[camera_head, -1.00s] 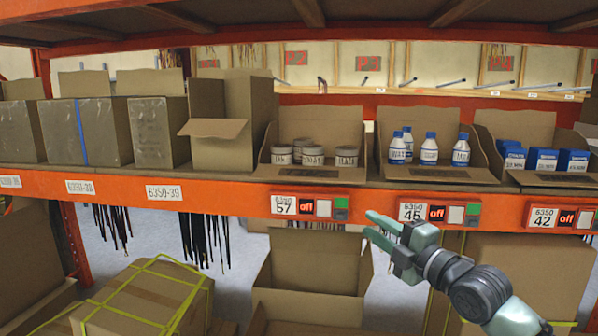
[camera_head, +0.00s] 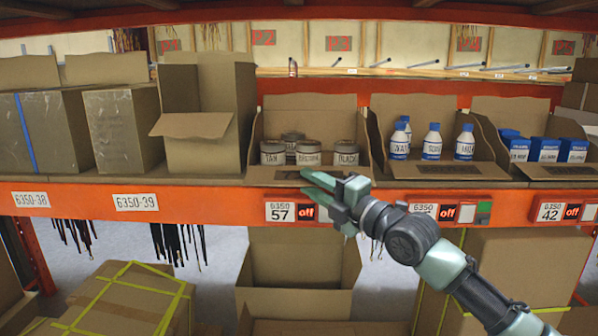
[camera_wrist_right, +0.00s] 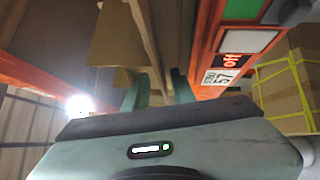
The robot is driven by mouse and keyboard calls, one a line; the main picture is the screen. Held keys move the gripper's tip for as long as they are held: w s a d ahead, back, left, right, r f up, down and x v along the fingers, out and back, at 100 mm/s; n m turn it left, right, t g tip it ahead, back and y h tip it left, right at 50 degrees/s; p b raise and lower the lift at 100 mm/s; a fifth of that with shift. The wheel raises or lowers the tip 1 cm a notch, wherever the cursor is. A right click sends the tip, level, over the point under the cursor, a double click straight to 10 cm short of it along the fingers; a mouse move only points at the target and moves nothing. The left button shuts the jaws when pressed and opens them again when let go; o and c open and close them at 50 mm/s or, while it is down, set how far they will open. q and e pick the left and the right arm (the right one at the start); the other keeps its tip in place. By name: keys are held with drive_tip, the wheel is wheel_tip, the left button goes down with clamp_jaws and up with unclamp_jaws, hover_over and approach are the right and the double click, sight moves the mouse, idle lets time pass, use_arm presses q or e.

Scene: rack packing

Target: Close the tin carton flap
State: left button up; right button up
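The tin carton (camera_head: 274,119) stands on the orange shelf with several grey tins in it. Its tall brown back panel stands upright behind the tins, its sides slope down, and its front is low. Labelled tins (camera_head: 307,153) sit in a front row with one behind. My right gripper (camera_head: 308,184) is in front of the carton's low front edge and partly covers it. Whether it touches the carton cannot be told. In the right wrist view its two green fingers (camera_wrist_right: 160,85) stand apart with nothing between them. My left gripper is not in view.
A tall carton (camera_head: 205,95) with a folded-out flap stands left of the tins. A carton of blue-capped bottles (camera_head: 432,150) and one of blue boxes (camera_head: 545,150) stand to the right. The shelf edge (camera_head: 225,203) carries labels. A strapped box (camera_head: 125,300) is below.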

sight(300, 177)
drive_tip(key=x, duration=0.3)
drive_tip(key=shift+a+p, duration=0.1)
drive_tip(key=shift+p, duration=0.2)
drive_tip(key=shift+w+a+f, duration=0.1)
drive_tip(key=shift+w+a, duration=0.25)
drive_tip(key=shift+d, duration=0.1)
clamp_jaws()
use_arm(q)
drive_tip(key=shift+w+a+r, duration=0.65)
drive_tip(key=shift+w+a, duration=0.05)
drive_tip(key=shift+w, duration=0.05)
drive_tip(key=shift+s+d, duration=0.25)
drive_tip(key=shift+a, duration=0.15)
